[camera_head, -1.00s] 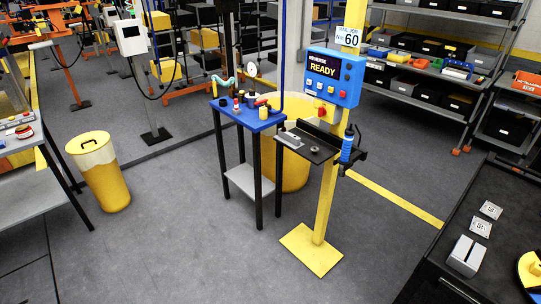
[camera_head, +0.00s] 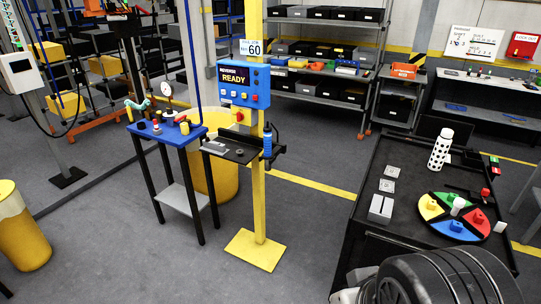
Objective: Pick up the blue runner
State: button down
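The blue runner (camera_head: 267,140) appears to be the slim blue hand tool with a dark upper end. It hangs upright in a holder on the right side of the yellow post, beside the small black shelf (camera_head: 228,148). The yellow post (camera_head: 258,195) carries a blue control box (camera_head: 243,84) whose screen reads READY. No gripper touches the runner. A large dark rounded part, which looks like my own arm, fills the bottom right. My gripper's fingers do not show.
A blue-topped table (camera_head: 170,134) stands left of the post, with a yellow bin (camera_head: 225,175) behind. Floor before the post is clear.

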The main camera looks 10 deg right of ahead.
aim_at(267, 154)
jog(key=i+j+z, duration=0.25)
jog(key=i, duration=0.2)
jog(key=i+j+z, duration=0.55)
jog(key=i+j, duration=0.15)
jog(key=j, duration=0.25)
jog(key=i+j+z, duration=0.3)
jog(key=j, duration=0.25)
